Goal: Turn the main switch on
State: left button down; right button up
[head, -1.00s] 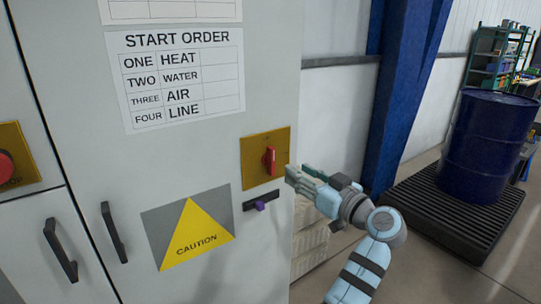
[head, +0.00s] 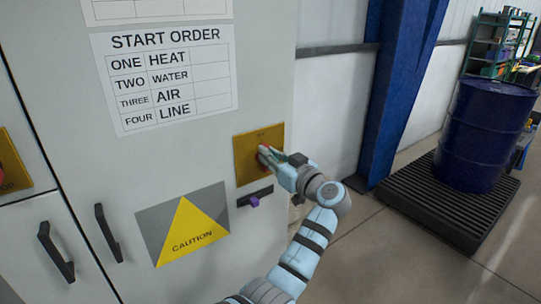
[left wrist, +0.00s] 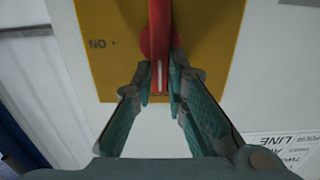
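The main switch is a red handle (head: 265,152) on a yellow plate (head: 246,165) on the grey cabinet's front, near its right edge. In the left wrist view the red handle (left wrist: 159,30) stands upright in the picture, with a small label beside it on the yellow plate (left wrist: 215,50). My left gripper (head: 268,157) is at the switch and hides much of it in the head view. In the left wrist view its fingertips (left wrist: 160,85) are closed in on both sides of the handle's near end. My right gripper is not in view.
A purple latch-like piece (head: 254,201) sits just below the plate. A start order sheet (head: 165,80), a caution sign (head: 183,225) and black door handles (head: 56,250) are on the cabinet. A blue column (head: 402,90) and a blue drum (head: 482,135) stand to the right.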

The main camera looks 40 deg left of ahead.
pick_arm(q)
jog(key=shift+m, duration=0.4)
jog(key=shift+w+d+f+m+p, duration=0.1)
jog(key=shift+w+f+m+p, duration=0.35)
jog(key=shift+m, duration=2.4)
jog(key=shift+w+d+f+m+p, duration=0.2)
jog(key=shift+m+p, duration=0.5)
jog(key=shift+m, duration=2.2)
jog(key=shift+w+f+m+p, duration=0.4)
jog(key=shift+m+p, duration=0.15)
jog(key=shift+m, duration=2.3)
jog(key=c, duration=1.6)
grip_release()
